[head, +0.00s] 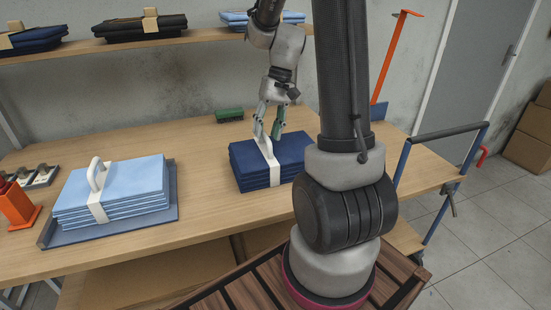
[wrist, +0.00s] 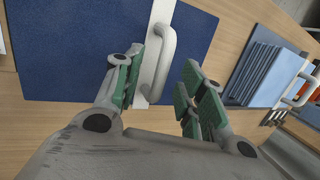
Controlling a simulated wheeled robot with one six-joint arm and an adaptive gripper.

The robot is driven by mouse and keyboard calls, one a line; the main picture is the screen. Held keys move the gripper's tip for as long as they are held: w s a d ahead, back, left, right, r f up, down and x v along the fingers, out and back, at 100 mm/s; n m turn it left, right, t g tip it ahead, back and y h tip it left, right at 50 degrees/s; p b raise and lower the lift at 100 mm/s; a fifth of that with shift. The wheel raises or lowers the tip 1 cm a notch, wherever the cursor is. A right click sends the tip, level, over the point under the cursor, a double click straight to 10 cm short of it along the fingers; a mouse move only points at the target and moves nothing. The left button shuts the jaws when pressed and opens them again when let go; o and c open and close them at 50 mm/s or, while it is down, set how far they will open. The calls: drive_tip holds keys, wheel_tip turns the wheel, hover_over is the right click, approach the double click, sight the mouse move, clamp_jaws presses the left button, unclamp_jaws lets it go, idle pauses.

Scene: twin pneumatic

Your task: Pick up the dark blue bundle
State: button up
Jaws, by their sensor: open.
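The dark blue bundle (head: 285,155) is a folded stack on the wooden table, with a white band around it and a white handle (head: 261,138) standing up on top. It fills the upper left of the wrist view (wrist: 70,50), with its handle (wrist: 161,62) near the middle. My gripper (head: 270,132) is above the bundle at the handle, pointing down. In the wrist view its green-padded fingers (wrist: 160,85) are apart, one on each side of the handle's line. I cannot tell whether either finger touches the handle.
A light blue bundle (head: 130,185) with a white handle lies on a grey-blue tray (head: 165,215) to the left. A green brush-like block (head: 229,114) sits behind. A shelf (head: 190,37) with more bundles runs above. An orange holder (head: 17,207) stands at far left.

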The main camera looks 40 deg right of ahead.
drive_tip(key=shift+x, duration=1.25)
drive_tip(key=shift+a, duration=0.1)
clamp_jaws()
drive_tip(key=shift+r, duration=0.1)
